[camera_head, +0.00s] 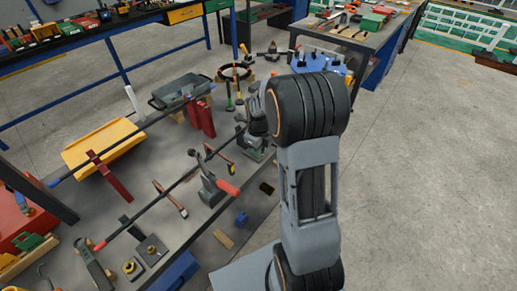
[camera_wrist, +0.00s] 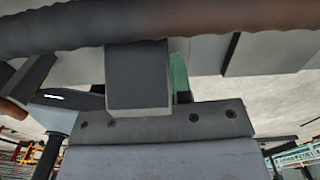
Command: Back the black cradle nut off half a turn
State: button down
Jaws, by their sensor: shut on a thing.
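My gripper (camera_wrist: 138,80) shows in the wrist view as a dark block-like finger rising from a grey plate with screws. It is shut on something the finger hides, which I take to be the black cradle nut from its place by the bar. I cannot make out the nut itself in either view. A thick ribbed bar (camera_wrist: 240,22) crosses the top of the wrist view, just beyond the fingertip. In the head view the bar (camera_head: 150,208) runs along the bench toward my wrist. My arm covers part of that area, and the gripper's tips cannot be made out there.
A red-handled tool (camera_head: 226,187), a hammer (camera_head: 170,199), red supports (camera_head: 206,118) and a yellow tray (camera_head: 100,143) lie around the bar. The floor at right is clear.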

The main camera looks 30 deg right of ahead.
jog(key=n, duration=0.6)
jog(key=shift+w+d+n, duration=0.1)
jog(key=shift+d+n, duration=0.05)
jog(key=shift+n, duration=0.15)
dwell(0.3)
jog(key=c, duration=1)
grip_release()
jog(key=shift+c, duration=0.2)
notch_tip(320, 180, up, 14)
jog(key=p, duration=0.1)
jog(key=shift+p, duration=0.3)
